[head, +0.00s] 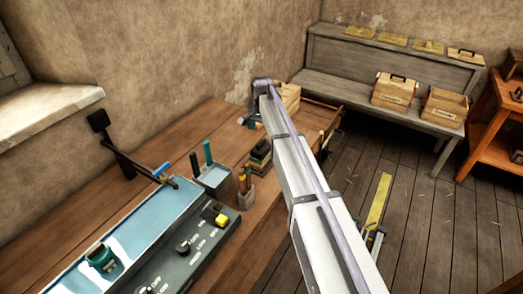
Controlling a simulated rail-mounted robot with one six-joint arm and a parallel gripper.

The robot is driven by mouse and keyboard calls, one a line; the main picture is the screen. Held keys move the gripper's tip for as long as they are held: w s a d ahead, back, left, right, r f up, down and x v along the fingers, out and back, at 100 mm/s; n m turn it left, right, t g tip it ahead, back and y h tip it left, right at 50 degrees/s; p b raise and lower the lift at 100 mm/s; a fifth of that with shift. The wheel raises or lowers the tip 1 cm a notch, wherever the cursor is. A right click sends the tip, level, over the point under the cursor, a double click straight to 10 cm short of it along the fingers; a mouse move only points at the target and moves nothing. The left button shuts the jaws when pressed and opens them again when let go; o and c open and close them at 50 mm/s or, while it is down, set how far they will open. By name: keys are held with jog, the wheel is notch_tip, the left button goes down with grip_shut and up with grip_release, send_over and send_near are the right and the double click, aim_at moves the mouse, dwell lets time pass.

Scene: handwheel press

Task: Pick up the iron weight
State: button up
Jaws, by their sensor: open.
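I cannot pick out the iron weight for certain in the head view. My arm reaches up from the lower right across the bench, and its far end is by the back wall. My gripper does not show; it may be hidden behind the arm. A small dark stack (260,156) sits on the wooden bench (160,150) just left of the arm, too small to identify. A green, dark-topped object (102,257) stands in the pale blue basin (150,225) at the lower left.
A control panel (190,250) lies along the basin. A grey tub (214,178) and a tool cup (245,190) stand near it. An open drawer (327,120) juts out behind my arm. Wooden boxes (395,90) sit on the far bench (335,85); an orange shelf (490,125) stands right.

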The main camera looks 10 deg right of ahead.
aim_at(261, 142)
notch_tip(261, 142, down, 10)
jog(key=b, duration=0.8)
jog(key=shift+w+a+b, duration=0.1)
jog(key=shift+a+b, duration=0.05)
jog(key=shift+b, duration=0.15)
jog(key=shift+r, duration=0.15)
jog(key=c, duration=1.4)
